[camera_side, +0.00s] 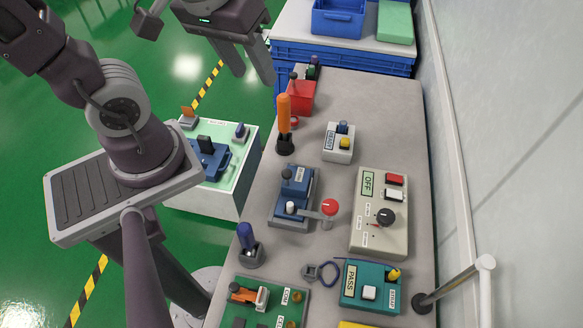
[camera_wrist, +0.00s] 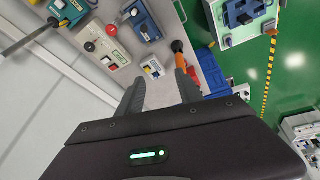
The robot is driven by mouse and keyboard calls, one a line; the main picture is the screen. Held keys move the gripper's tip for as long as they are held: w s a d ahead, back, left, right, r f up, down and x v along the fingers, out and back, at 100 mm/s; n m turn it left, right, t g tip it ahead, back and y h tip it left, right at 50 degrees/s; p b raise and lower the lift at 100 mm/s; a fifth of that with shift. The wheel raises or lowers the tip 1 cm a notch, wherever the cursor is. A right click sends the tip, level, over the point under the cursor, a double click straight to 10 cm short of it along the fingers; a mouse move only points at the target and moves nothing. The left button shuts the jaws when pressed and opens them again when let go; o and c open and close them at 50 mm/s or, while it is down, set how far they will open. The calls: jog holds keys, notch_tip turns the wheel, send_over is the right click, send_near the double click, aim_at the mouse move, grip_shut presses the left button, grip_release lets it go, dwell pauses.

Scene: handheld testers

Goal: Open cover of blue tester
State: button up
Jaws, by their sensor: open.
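The blue tester (camera_side: 304,182) stands on the grey bench in the side view. It has a dark knob on top, a small label and a white knob in front. A lever with a red ball knob (camera_side: 330,207) reaches out to its right. The tester also shows at the top of the wrist view (camera_wrist: 146,28). I cannot tell which part of it is the cover, or whether that is open or shut. My gripper (camera_side: 247,62) is open and empty, high in the side view, well away from the tester. Its two spread fingers (camera_wrist: 160,88) show in the wrist view.
An orange-handled tool (camera_side: 284,112) stands upright between gripper and tester. A small white box (camera_side: 339,143), a grey OFF box (camera_side: 379,215), a teal PASS tester (camera_side: 371,287) and a blue-handled tool (camera_side: 248,243) surround the tester. Another blue device (camera_side: 208,160) sits on a separate white box.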

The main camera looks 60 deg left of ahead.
jog(key=w+d+f+n+g, duration=0.15)
jog(key=w+f+n, duration=0.25)
jog(key=f+n, duration=0.4)
jog(key=n+g, duration=0.2)
jog(key=n, duration=0.2)
send_over(287, 172)
jog(key=shift+h, duration=0.4)
notch_tip(287, 172, down, 8)
jog(key=shift+r, duration=0.15)
notch_tip(287, 172, down, 7)
jog(key=shift+f, duration=0.2)
jog(key=shift+c, duration=0.2)
grip_shut()
